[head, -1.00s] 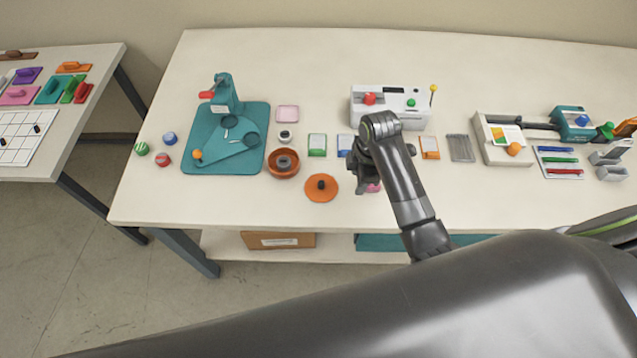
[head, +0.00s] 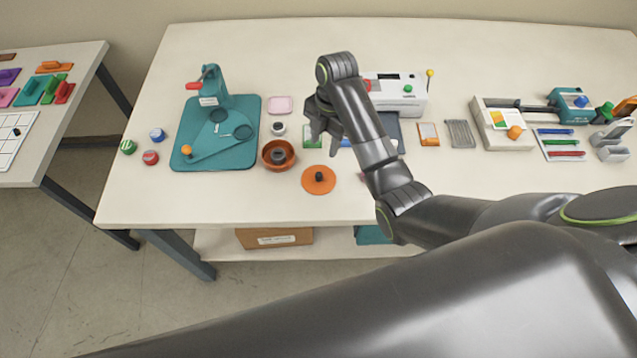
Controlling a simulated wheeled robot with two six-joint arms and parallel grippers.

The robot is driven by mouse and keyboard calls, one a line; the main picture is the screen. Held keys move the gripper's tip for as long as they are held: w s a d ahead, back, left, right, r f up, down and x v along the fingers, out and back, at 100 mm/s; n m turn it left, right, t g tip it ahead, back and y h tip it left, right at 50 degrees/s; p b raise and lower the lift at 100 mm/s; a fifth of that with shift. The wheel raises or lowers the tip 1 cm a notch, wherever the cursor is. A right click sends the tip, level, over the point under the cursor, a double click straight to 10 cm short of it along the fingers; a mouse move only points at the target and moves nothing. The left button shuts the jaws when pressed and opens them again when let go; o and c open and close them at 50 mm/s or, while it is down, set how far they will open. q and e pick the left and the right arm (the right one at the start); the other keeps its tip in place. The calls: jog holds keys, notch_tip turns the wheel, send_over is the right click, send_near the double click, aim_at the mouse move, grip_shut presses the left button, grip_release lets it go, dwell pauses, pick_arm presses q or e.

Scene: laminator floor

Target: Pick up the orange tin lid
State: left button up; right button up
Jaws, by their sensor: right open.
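The orange tin lid (head: 311,184) is a flat round disc with a dark knob on top. My left gripper is not in view.
A teal press board (head: 245,152) with a lever lies to the left. A white machine (head: 408,95) stands behind my right arm. A grey tray (head: 459,134) and an orange-edged card (head: 428,134) lie to the right. Bare table lies left of the lid along the front edge.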

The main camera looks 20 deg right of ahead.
jog(key=p, duration=0.1)
send_over(319, 174)
jog(key=d, duration=0.1)
jog(key=f, duration=0.6)
jog(key=shift+w, duration=0.3)
jog(key=shift+a+f+p, duration=0.15)
jog(key=shift+f+p, duration=0.25)
jog(key=shift+f, duration=0.05)
jog(key=f, duration=0.3)
jog(key=shift+s+a+f+p, duration=0.1)
jog(key=shift+s+a+p, duration=0.15)
jog(key=shift+p, duration=0.15)
jog(key=shift+f, duration=0.6)
grip_shut()
